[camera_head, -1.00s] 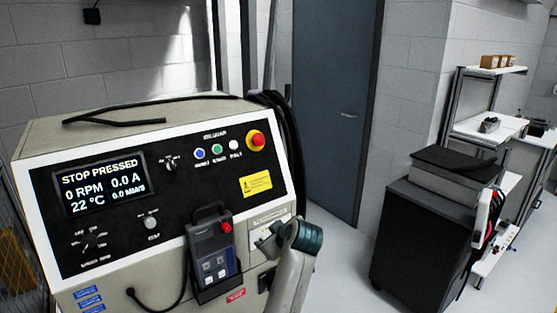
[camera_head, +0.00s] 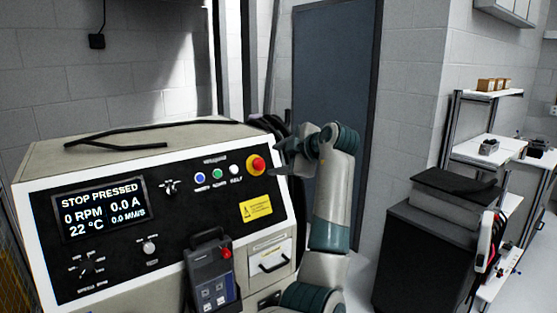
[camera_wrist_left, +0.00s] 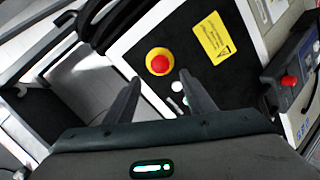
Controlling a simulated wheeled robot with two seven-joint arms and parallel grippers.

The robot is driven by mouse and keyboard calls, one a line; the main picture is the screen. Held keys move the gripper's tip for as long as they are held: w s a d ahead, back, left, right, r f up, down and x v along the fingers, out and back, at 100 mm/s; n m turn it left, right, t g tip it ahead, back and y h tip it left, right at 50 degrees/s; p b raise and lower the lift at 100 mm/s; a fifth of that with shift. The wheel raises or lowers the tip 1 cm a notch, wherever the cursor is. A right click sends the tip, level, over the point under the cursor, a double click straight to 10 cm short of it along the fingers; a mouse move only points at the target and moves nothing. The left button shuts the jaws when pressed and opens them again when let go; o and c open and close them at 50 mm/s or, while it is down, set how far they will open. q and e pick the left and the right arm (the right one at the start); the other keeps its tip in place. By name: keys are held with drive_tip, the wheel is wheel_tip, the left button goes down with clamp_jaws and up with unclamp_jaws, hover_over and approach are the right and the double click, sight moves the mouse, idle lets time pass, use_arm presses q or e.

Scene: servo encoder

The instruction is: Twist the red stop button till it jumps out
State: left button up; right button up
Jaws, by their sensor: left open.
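The red stop button (camera_head: 256,164) with its yellow base sits at the upper right of the black control panel (camera_head: 120,255). The panel's display (camera_head: 103,206) reads STOP PRESSED. My left gripper (camera_head: 279,158) is just right of the button, its fingers pointing towards it. In the left wrist view the red button (camera_wrist_left: 159,61) shows beyond the gap between the fingertips of the open left gripper (camera_wrist_left: 159,79). Nothing is between the fingers, and no contact with the button shows. My right gripper is not in view.
Blue, green and white buttons (camera_head: 217,174) sit left of the red one. A handheld pendant with its own small red button (camera_head: 226,253) hangs on the panel front. Black cables (camera_head: 115,143) lie on top. A dark cabinet (camera_head: 425,250) stands at the right.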

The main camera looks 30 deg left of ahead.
sight(261, 164)
use_arm(q)
drive_tip(key=shift+a+f, duration=0.1)
drive_tip(key=shift+a, duration=0.05)
drive_tip(key=b+x, duration=0.1)
drive_tip(key=x, duration=0.7)
drive_tip(key=shift+f, duration=0.1)
drive_tip(key=shift+w+a+f, duration=0.25)
drive_tip(key=shift+w+a, duration=0.1)
drive_tip(key=shift+a, duration=0.25)
drive_tip(key=c, duration=0.8)
drive_tip(key=shift+o, duration=0.2)
